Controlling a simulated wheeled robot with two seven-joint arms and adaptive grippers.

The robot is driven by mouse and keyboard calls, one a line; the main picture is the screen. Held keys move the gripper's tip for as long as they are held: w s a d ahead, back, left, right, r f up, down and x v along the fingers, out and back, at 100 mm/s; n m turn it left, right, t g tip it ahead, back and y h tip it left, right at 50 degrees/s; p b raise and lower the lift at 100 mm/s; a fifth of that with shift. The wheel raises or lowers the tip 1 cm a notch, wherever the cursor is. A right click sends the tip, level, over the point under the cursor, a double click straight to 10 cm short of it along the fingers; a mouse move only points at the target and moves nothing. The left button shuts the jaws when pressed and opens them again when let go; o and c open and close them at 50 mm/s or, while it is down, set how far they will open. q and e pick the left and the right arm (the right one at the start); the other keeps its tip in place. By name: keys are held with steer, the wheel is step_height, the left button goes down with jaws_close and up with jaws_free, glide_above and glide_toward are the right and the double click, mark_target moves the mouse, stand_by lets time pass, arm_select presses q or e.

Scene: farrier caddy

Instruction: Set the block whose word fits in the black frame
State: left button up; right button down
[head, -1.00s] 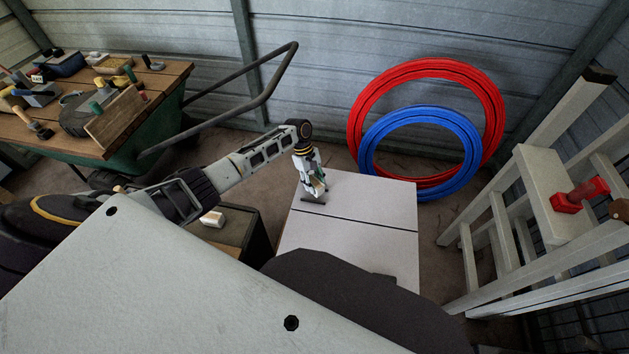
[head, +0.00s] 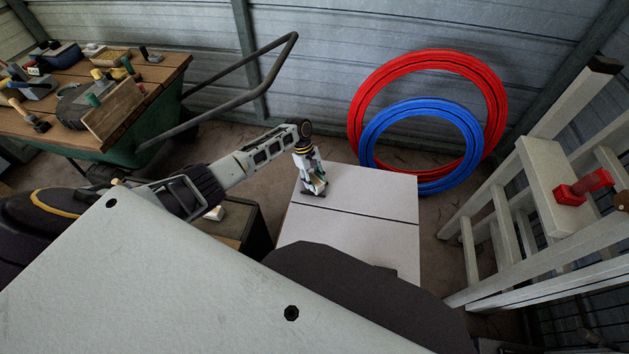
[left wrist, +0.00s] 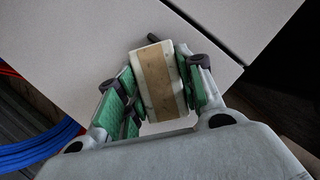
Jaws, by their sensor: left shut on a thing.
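My left gripper (head: 314,187) is over the far left part of a white flat top. In the left wrist view the left gripper (left wrist: 160,82) is shut on a white block (left wrist: 178,78) with a tan band along its middle, between green finger pads. No word can be read on the block. A small dark piece shows just beyond the block's far end; I cannot tell whether it belongs to the black frame. I cannot make out the frame clearly. My right gripper is not in view.
The white top (head: 360,245) has a dark line across it and is otherwise clear. Another pale block (head: 214,213) is on a dark box at left. Red (head: 497,100) and blue (head: 474,150) hoops stand behind. A ladder (head: 540,165) is at right, a tool-covered bench (head: 165,75) at far left.

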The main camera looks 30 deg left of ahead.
arm_select(q)
steer(key=shift+f, duration=0.45)
stand_by(0.7)
steer(key=o, duration=1.1)
steer(key=shift+v, duration=6)
steer(key=shift+w, duration=0.1)
